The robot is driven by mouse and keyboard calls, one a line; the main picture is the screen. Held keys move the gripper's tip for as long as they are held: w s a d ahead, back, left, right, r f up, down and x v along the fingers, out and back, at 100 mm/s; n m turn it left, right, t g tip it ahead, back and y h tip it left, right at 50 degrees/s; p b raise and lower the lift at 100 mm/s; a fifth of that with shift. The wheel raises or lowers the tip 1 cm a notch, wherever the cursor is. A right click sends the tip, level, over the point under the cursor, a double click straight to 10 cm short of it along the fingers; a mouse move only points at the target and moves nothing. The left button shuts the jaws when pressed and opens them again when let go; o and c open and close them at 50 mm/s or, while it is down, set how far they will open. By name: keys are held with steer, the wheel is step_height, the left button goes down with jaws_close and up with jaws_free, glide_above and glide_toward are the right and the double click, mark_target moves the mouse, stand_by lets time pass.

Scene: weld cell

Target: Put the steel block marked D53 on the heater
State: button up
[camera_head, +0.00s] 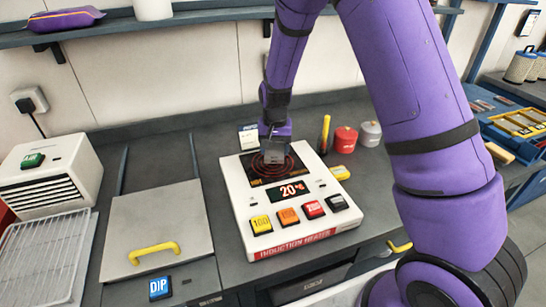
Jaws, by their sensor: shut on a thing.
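The induction heater (244,215) is a white box on the grey bench, with a dark top plate with red rings, a display reading 20 °C and several coloured buttons. My gripper (274,146) is over the dark plate, pointing down. It is shut on a small grey steel block (273,157), which is at or just above the ringed area. I cannot tell whether the block touches the plate. No marking can be read on the block at this size. My purple arm comes down from the top and right and hides part of the bench.
A white vented box (50,170) and a wire rack (45,260) stand at far left. Red (345,136) and grey (370,133) pots stand behind right.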

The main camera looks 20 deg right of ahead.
mark_target(273, 150)
steer(key=shift+w+a+f, duration=0.1)
steer(key=shift+a+f, duration=0.05)
steer(key=shift+f, duration=0.75)
steer(key=shift+w+a+f, duration=0.1)
steer(key=shift+f, duration=0.75)
steer(key=shift+f, duration=0.1)
steer(key=o, duration=1.4)
steer(key=shift+s, duration=0.1)
steer(key=shift+o, duration=0.2)
step_height(273, 150, up, 12)
steer(key=shift+r, duration=0.2)
